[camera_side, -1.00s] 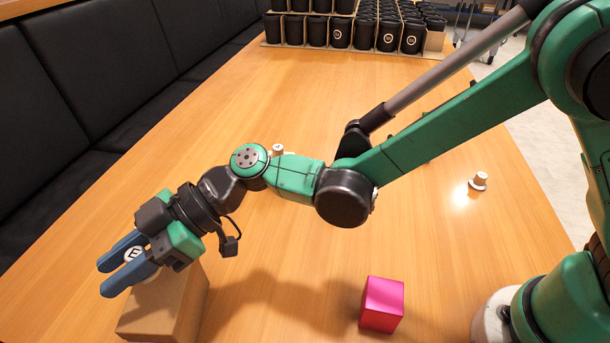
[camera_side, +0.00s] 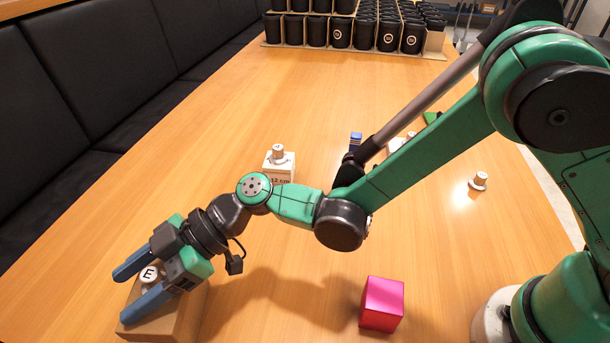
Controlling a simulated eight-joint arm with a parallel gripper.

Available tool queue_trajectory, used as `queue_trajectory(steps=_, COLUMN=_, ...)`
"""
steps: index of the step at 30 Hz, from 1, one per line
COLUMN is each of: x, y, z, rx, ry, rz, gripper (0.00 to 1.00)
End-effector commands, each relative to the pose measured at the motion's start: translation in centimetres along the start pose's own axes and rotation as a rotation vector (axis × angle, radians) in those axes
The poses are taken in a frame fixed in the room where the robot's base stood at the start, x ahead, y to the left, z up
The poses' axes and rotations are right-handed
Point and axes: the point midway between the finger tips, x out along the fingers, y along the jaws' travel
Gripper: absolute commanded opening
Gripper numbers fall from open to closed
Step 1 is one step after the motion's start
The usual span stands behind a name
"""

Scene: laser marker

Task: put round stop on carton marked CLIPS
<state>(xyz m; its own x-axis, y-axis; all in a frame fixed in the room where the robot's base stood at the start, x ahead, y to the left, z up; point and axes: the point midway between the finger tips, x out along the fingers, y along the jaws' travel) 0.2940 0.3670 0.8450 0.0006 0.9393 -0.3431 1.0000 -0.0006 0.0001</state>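A round stop (camera_side: 149,275) with a white top marked "E" stands upright, apparently on top of a brown carton (camera_side: 190,318) at the lower left. No CLIPS marking is readable on the carton's visible faces. My gripper (camera_side: 122,296) is open, with one blue finger on each side of the stop and gaps showing between. The fingers are low over the carton's top and hide part of it. I cannot tell whether they touch the carton.
A similar round piece (camera_side: 278,152) sits on a white block (camera_side: 279,168) marked "12 cm". Another round piece (camera_side: 478,181) stands at the right. A magenta cube (camera_side: 381,303) is near the front. Black cups (camera_side: 340,33) fill a tray at the back. The centre-left table is clear.

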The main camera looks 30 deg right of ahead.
Motion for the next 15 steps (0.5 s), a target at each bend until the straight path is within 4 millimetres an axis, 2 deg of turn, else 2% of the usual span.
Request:
queue_trajectory(steps=5, x=-0.1, y=0.0, z=-0.2, rx=0.000, ry=0.000, rz=0.000, gripper=0.59)
queue_trajectory(steps=7, x=-0.8, y=0.1, z=-0.3, rx=0.001, ry=0.000, rz=0.002, gripper=0.59)
queue_trajectory(steps=11, x=-3.2, y=0.1, z=-0.3, rx=0.002, ry=-0.001, rz=0.005, gripper=0.59)
queue_trajectory(steps=15, x=-6.6, y=0.0, z=-0.3, rx=0.002, ry=0.000, rz=0.005, gripper=0.59)
